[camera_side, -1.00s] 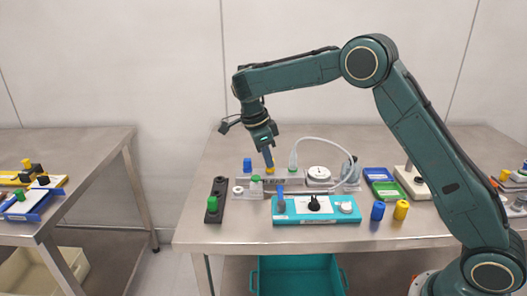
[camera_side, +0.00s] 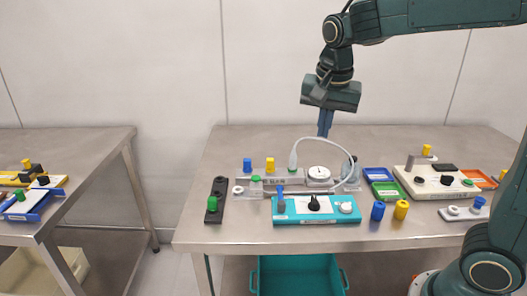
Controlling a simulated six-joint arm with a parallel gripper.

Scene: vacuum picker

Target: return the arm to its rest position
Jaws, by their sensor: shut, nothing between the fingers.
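My gripper (camera_side: 325,124) hangs pointing down, high above the back of the steel table (camera_side: 225,165). Its fingers are together and hold nothing. It is clear of everything on the table, above and behind the white round gauge (camera_side: 319,173) and the looped clear hose (camera_side: 330,140). My arm reaches in from the upper right of the picture.
A teal box (camera_side: 340,217) with a black knob stands at the front. Behind it is a grey rail (camera_side: 290,184) with a blue and a yellow cylinder (camera_side: 270,164) nearby. Blue (camera_side: 378,211) and yellow cylinders, small trays (camera_side: 388,190) and a cream panel (camera_side: 420,184) lie right. Air above is free.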

